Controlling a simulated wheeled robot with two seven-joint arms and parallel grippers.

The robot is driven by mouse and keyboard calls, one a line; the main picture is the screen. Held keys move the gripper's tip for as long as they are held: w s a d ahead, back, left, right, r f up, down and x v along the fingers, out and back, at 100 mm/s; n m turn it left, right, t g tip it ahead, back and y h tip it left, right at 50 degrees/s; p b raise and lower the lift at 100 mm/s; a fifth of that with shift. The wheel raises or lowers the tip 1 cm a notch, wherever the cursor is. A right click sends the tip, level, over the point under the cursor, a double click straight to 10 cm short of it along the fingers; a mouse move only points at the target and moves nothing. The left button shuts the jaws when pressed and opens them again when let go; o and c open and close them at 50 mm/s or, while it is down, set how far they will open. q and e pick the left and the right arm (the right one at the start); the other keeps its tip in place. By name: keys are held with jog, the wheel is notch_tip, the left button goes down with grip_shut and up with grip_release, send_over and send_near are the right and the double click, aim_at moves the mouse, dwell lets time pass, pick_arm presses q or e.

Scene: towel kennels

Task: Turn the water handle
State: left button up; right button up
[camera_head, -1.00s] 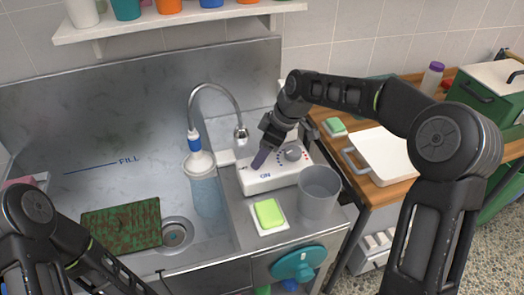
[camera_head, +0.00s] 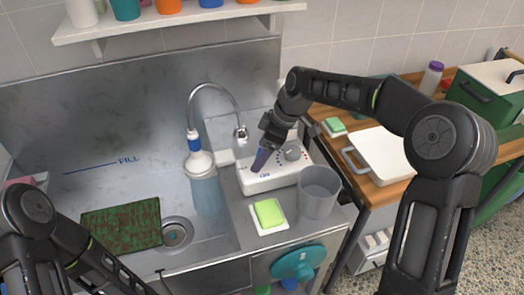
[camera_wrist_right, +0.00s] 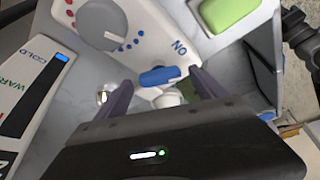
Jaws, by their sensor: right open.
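The white control box (camera_head: 275,182) stands on the counter right of the sink. It has a grey dial (camera_head: 292,153) with red and blue dots and an ON label. A blue handle (camera_wrist_right: 160,76) beside the ON label shows in the right wrist view. My right gripper (camera_head: 258,170) is over the left part of the box, pointing down. In the right wrist view, the fingers of the right gripper (camera_wrist_right: 160,80) are apart, one on each side of the handle, with visible gaps. In the head view the gripper hides most of the handle. My left arm enters at lower left; its gripper is out of view.
A grey cup (camera_head: 319,192) and a green sponge (camera_head: 268,212) stand close in front of the box. A white tray (camera_head: 382,152) is on the wooden table.

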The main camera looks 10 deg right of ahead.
jog(key=b+v, duration=0.1)
jog(key=v, duration=0.6)
jog(key=shift+r, duration=0.35)
jog(key=shift+d, duration=0.2)
